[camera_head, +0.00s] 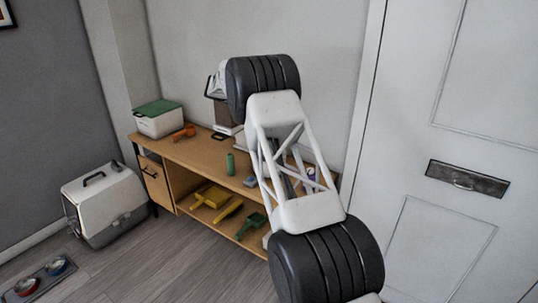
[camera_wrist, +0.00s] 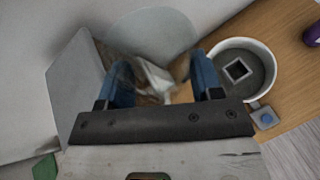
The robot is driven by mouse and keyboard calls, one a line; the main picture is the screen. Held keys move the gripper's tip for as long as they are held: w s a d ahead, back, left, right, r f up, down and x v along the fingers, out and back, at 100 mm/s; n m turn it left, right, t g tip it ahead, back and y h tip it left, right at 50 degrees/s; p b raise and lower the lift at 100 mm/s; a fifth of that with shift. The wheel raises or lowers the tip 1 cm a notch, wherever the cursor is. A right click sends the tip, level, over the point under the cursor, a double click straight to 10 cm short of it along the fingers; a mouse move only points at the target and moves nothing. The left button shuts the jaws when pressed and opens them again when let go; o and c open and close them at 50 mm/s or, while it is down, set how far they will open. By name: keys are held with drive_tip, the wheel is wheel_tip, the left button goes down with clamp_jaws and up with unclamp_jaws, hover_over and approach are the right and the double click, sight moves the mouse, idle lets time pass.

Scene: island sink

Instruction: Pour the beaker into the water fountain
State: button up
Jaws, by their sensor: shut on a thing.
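In the wrist view my gripper (camera_wrist: 164,80) has its two blue fingers on either side of a see-through, blurry thing, which I take to be the beaker (camera_wrist: 155,78). The gripper is shut on it. Its outline and tilt are hard to tell, and I cannot make out its contents. A round white bowl with a grey inside and a dark square in its middle, likely the water fountain (camera_wrist: 273,76), stands just right of the right finger on the wooden top. In the head view my arm hides much of this area.
The wooden bench (camera_head: 190,154) holds a green-lidded white box (camera_head: 158,120), an orange tool (camera_head: 184,132) and a green cylinder (camera_head: 230,163). Yellow tools (camera_head: 212,197) lie on its lower shelf. A pet carrier (camera_head: 104,203) and bowls stand on the floor. A white door (camera_head: 460,120) is at right.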

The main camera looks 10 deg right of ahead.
drive_tip(key=shift+n+g+h, duration=0.5)
drive_tip(key=shift+n+h, duration=0.3)
drive_tip(key=shift+n, duration=0.1)
drive_tip(key=shift+w+a+r, duration=0.2)
drive_tip(key=shift+r, duration=0.4)
drive_tip(key=shift+w+a+r, duration=0.2)
drive_tip(key=shift+w+r, duration=0.05)
drive_tip(key=shift+r, duration=0.4)
drive_tip(key=shift+w+a+r, duration=0.2)
drive_tip(key=shift+r, duration=0.4)
drive_tip(key=s+d+f+n+h, duration=0.3)
drive_tip(key=s+d+f, duration=0.3)
drive_tip(key=f, duration=0.4)
drive_tip(key=s+d+f+n+h, duration=0.3)
drive_tip(key=s+d+f+n, duration=0.2)
drive_tip(key=f, duration=0.5)
drive_tip(key=shift+s+d+f+n, duration=0.25)
drive_tip(key=shift+s+d+n, duration=0.15)
drive_tip(key=shift+s+d, duration=0.55)
drive_tip(key=shift+s+a, duration=0.15)
drive_tip(key=shift+r+n, duration=0.15)
drive_tip(key=shift+n, duration=0.15)
